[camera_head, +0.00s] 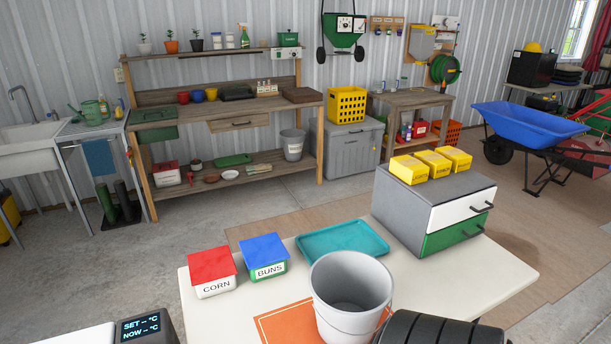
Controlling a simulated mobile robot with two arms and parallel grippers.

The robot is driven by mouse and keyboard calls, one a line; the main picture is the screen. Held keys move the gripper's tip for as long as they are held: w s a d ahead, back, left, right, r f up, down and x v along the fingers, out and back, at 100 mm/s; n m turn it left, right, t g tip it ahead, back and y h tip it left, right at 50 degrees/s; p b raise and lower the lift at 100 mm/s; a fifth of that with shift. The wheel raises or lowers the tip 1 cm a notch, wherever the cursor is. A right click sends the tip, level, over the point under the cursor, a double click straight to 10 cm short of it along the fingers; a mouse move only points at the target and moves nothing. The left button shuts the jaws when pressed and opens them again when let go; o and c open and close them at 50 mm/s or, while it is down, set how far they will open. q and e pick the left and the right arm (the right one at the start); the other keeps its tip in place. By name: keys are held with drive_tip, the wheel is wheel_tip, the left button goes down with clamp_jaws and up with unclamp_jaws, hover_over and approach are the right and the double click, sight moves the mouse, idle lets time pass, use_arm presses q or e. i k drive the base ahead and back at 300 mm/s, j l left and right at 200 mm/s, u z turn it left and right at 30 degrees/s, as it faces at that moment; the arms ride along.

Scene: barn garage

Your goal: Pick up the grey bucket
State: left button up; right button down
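A light grey bucket (348,301) stands upright at the front of the cream table (212,320), its open top facing up and its inside looking empty. It stands over an orange mat (285,325), and its base is near the bottom edge of the picture. A second grey bucket (292,147) stands on the lower shelf of the wooden workbench at the back. Neither of my grippers shows in the head view.
A red-lidded CORN box (212,270), a blue-lidded BUNS box (263,257), a teal tray (342,242) and a grey drawer unit (405,210) surround the bucket. A black ribbed object (435,330) is close at its right. A temperature display (142,328) is at lower left.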

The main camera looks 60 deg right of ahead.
sight(350, 290)
drive_tip(key=z, duration=2.15)
